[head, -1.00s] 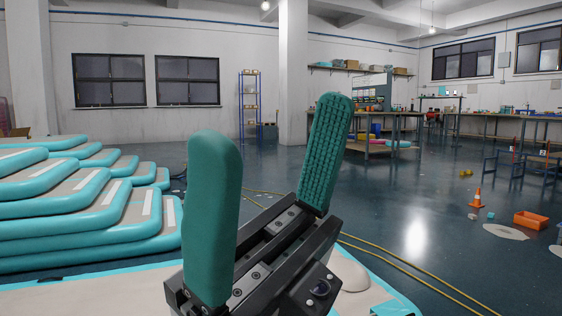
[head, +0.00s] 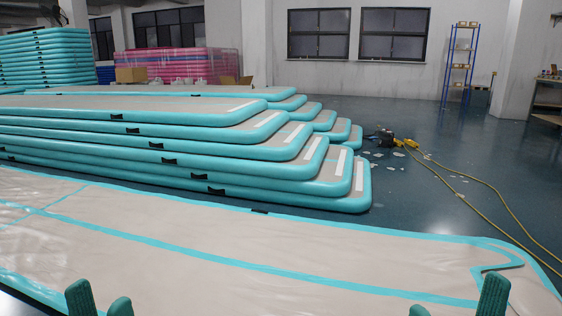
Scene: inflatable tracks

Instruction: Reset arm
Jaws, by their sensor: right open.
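Only the teal fingertips of my grippers show, along the bottom edge of the head view. The two tips of my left gripper (head: 101,304) are at the lower left, with a narrow gap between them. The tips of my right gripper (head: 457,304) are at the lower right, wide apart with nothing between them. The rest of both grippers and arms is below the frame. Both sets of tips appear in front of a flat beige inflatable track (head: 230,240) with teal edges and lines.
Beyond the flat track lies a stack of beige and teal tracks (head: 250,185). A taller teal stack (head: 45,58) and pink tracks (head: 175,65) stand at the back left. A pump-like device (head: 385,138) and yellow hose (head: 470,178) lie on the floor, which is mostly open at right.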

